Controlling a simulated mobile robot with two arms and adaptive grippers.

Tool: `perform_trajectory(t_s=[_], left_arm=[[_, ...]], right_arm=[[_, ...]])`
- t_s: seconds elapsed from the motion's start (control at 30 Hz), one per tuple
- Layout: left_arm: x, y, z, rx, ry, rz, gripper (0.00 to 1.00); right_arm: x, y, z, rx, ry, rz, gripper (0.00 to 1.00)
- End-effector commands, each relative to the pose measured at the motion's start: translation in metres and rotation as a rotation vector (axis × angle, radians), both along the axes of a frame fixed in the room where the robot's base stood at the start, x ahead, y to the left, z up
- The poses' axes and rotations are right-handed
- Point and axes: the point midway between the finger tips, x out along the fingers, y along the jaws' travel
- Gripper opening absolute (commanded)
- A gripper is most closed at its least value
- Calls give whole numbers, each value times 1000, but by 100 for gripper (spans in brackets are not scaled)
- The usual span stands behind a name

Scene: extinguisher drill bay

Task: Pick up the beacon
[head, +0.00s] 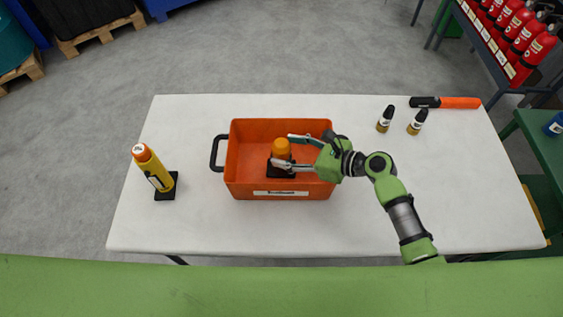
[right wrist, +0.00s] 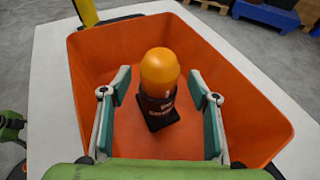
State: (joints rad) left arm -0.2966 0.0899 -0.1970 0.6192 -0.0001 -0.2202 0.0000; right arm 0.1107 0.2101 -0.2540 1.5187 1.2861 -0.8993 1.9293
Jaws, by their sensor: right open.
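The beacon (head: 281,150) has an orange dome on a black square base and stands upright inside the orange bin (head: 238,185). In the right wrist view the beacon (right wrist: 158,80) stands on the bin floor, ahead of and between my open fingers. My right gripper (head: 290,152) is open and reaches into the bin from the right, with a finger on either side of the beacon. In the right wrist view the gripper (right wrist: 160,98) shows a gap between each finger and the beacon.
The bin stands on a white table (head: 400,200). A yellow flashlight-like item (head: 155,170) on a black base stands to its left. Two small dark-capped bottles (head: 385,120) and a black-and-orange tool (head: 450,103) are at the back right. The front right of the table is mostly clear.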

Motion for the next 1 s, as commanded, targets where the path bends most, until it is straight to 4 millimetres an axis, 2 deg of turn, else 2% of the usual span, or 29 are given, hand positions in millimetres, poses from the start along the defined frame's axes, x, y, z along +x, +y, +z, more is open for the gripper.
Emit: perform_trajectory(t_s=[0.03, 0.2, 0.43, 0.47, 0.67, 1.0], left_arm=[[0, 0, 4, 0, 0, 1, 55], [0, -4, 3, -4, 0, 2, 55], [-1, -12, 3, -15, 0, 4, 55], [-1, -13, 3, -16, 0, 4, 55], [-3, -15, 3, -17, 3, 0, 55], [-3, -11, 3, -13, 3, -1, 55]], right_arm=[[2, 8, -1, 3, 3, 1, 56], [11, 21, -9, 1, 0, 0, 56], [11, 22, -10, 0, 0, 0, 56], [11, 22, -10, 0, 0, 0, 53], [11, 22, -10, 0, 0, 0, 1], [12, 22, -5, 2, -4, 0, 0]])
